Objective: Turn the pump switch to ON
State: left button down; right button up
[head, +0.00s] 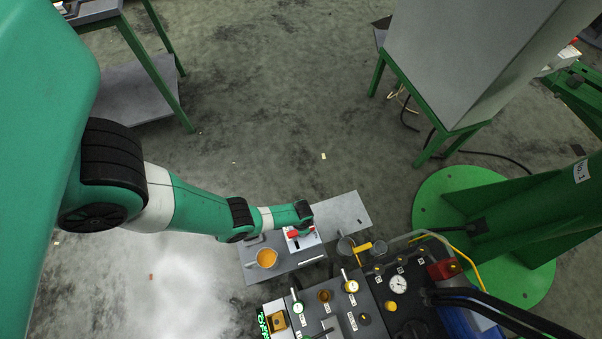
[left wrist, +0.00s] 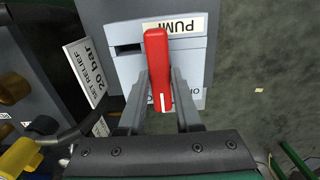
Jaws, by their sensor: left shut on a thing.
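The pump switch has a red lever handle (left wrist: 156,55) on a light grey plate (left wrist: 200,50) with an upside-down "PUMP" label behind the handle. In the left wrist view the lever runs up and down the picture, with a white mark at its lower end. A second label (left wrist: 196,98) at the plate's lower edge is partly hidden, so I cannot read it fully. My left gripper (left wrist: 160,88) has one finger on each side of the lever and is shut on it. In the head view the left gripper (head: 301,228) is over the red lever on the grey stand (head: 350,213). My right gripper is not in view.
A control panel with knobs and a gauge (head: 398,284) is at the lower right. A "20 bar" pressure-relief sign (left wrist: 85,72) and a yellow fitting (left wrist: 20,157) are left of the gripper.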

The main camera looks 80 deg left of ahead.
pick_arm(q)
jog(key=c, duration=0.6)
grip_release()
notch_tip(320, 180, up, 12)
jog(key=p, duration=1.1)
jog(key=shift+f, duration=0.2)
